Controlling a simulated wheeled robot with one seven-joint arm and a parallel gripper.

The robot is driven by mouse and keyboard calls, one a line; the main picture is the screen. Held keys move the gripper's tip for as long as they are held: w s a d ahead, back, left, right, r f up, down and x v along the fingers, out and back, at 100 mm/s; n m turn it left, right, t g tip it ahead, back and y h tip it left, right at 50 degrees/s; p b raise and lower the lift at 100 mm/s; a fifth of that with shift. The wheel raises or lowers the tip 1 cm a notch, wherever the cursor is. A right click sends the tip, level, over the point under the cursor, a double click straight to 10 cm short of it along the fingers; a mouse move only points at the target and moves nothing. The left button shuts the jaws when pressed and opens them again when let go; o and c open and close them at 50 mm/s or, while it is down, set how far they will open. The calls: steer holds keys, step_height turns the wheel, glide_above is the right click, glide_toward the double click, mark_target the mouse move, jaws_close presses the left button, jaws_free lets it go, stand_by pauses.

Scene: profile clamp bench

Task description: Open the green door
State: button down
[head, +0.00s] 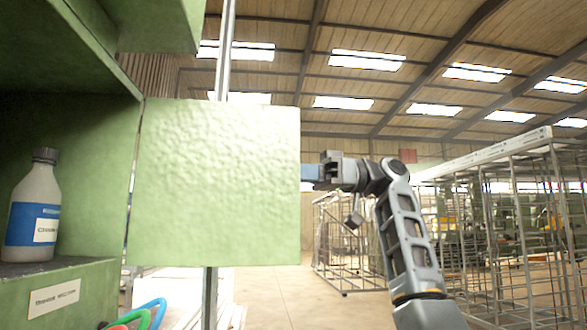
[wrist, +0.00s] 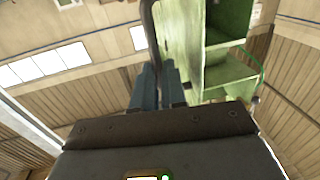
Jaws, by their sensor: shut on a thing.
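The green door (head: 215,182) stands open in the head view, swung out to the right from the cabinet's side, so the shelf inside is in plain sight. My gripper (head: 309,173) is at the door's right edge, with its blue fingers partly behind the panel. In the wrist view my gripper (wrist: 158,88) has its two blue fingers on either side of a dark bar, the door handle (wrist: 153,40), and is shut on it. The handle is hidden behind the door in the head view.
The green cabinet (head: 95,170) holds a white bottle with a blue label (head: 36,208) on its shelf. A labelled ledge and coloured rings (head: 140,317) are below. A metal pole passes behind the door. Wire cages (head: 490,225) stand at right; open floor lies between.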

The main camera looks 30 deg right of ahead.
steer(key=shift+w+a+f+g, duration=0.1)
steer(key=shift+w+a+g, duration=0.1)
steer(key=shift+w+g, duration=0.15)
steer(key=c, duration=1.4)
jaws_free()
steer(key=shift+a, duration=0.15)
steer(key=shift+c, duration=0.2)
steer(key=shift+o, duration=1.3)
steer(key=b+v, duration=0.2)
steer(key=v, duration=0.6)
